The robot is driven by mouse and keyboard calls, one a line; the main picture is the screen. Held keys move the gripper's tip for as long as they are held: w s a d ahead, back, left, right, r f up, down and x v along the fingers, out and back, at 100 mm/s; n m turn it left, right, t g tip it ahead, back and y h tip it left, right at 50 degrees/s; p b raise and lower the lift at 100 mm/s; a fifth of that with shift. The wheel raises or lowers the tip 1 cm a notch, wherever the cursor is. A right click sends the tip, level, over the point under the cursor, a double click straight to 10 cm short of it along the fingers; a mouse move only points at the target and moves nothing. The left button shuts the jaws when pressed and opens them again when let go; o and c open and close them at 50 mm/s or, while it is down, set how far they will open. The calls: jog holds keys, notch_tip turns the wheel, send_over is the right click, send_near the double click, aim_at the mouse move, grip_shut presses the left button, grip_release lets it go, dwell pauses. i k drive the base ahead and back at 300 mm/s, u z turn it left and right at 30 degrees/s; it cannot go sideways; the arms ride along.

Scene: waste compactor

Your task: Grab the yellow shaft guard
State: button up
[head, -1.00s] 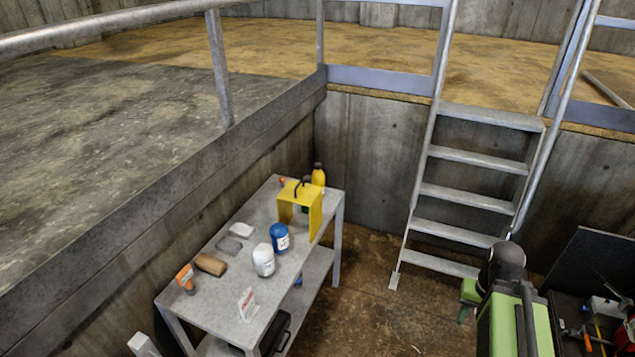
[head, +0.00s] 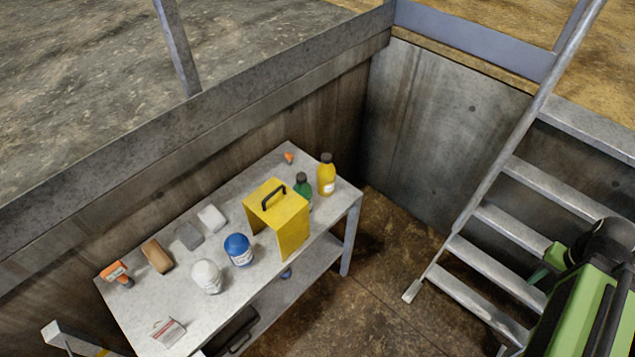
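The yellow shaft guard (head: 277,220) stands on the grey metal table (head: 133,311), towards its far right end. It is a bent yellow cover with a dark handle on its top face. A green bottle (head: 302,187) with a dark cap stands just behind it to the right, partly hidden by it. A yellow bottle (head: 326,175) stands further right. My gripper cannot be made out in the head view; a green and black part of my arm shows at the lower right, well apart from the guard.
A blue-lidded jar (head: 239,250) and a white jar (head: 206,277) stand left of the guard. Several small items lie along the table's left side. A metal ladder (head: 490,231) stands to the right. Brown floor (head: 385,293) between table and ladder is clear.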

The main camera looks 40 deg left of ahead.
aim_at(275, 204)
jog(key=u, duration=0.05)
jog(key=i, duration=0.75)
jog(key=z, duration=5.05)
jog(key=i, duration=0.15)
jog(key=z, duration=1.7)
jog(key=k, duration=0.6)
jog(key=z, duration=0.5)
jog(key=i, duration=1)
jog(key=z, duration=0.05)
